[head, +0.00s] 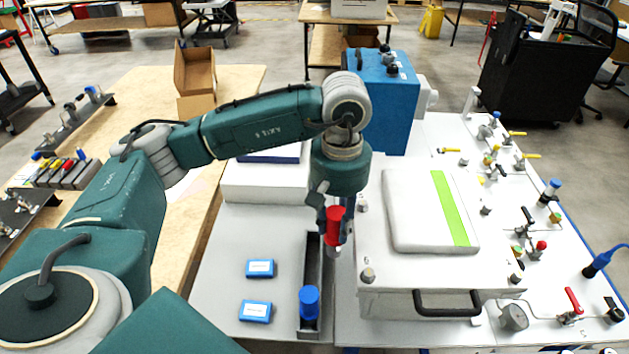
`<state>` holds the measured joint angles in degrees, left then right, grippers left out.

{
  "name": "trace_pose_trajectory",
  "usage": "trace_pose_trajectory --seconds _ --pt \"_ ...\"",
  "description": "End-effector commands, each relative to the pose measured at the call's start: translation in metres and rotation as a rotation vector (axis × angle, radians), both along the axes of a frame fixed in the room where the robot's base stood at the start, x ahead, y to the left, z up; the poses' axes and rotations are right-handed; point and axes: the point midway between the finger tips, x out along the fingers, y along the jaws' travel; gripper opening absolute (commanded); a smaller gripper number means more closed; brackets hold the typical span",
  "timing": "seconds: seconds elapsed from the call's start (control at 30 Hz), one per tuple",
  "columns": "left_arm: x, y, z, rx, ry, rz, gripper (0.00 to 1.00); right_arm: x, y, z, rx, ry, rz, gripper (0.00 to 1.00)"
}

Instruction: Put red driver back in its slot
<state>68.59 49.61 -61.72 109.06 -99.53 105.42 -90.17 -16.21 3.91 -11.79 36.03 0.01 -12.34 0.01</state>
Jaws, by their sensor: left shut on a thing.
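The red driver (335,226) is held upright in my left gripper (333,208), which is shut on it. The driver is over or at the far part of a narrow dark rack (311,262) on the grey work surface. I cannot tell whether its lower end is inside a slot. A blue driver (309,301) stands in the near end of the same rack. The gripper and wrist hide the far end of the rack. My right gripper is not in view.
Two small blue boxes (260,268) lie left of the rack. A white case with a black handle (447,303) stands close on the right. A blue machine (381,100) and an open cardboard box (195,72) are behind. Valves and pipes line the right side.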

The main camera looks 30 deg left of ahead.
Motion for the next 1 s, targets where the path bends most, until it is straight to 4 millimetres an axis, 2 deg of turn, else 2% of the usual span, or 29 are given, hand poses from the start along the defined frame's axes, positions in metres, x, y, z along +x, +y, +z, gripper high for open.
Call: trace_pose_trajectory --seconds 0.03,0.1,0.2,0.3,0.4,0.57,1.0 --pt "0.015 0.016 0.003 -0.001 0.009 0.144 0.00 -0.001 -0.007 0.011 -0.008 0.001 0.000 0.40" --pt "0.032 0.039 0.000 0.000 0.010 0.328 0.00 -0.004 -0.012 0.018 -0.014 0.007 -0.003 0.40" --pt "0.046 0.067 -0.007 0.002 0.008 0.534 0.00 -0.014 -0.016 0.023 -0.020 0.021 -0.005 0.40" --pt "0.053 0.085 -0.013 0.003 0.005 0.656 0.00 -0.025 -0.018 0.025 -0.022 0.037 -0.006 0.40" --pt "0.055 0.092 -0.017 0.003 0.003 0.704 0.00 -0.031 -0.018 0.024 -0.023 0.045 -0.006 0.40" --pt "0.055 0.092 -0.025 0.003 0.001 0.708 0.00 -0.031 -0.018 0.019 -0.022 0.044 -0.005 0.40" --pt "0.055 0.092 -0.068 0.004 0.002 0.705 0.00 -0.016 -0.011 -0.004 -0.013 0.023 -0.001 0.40"
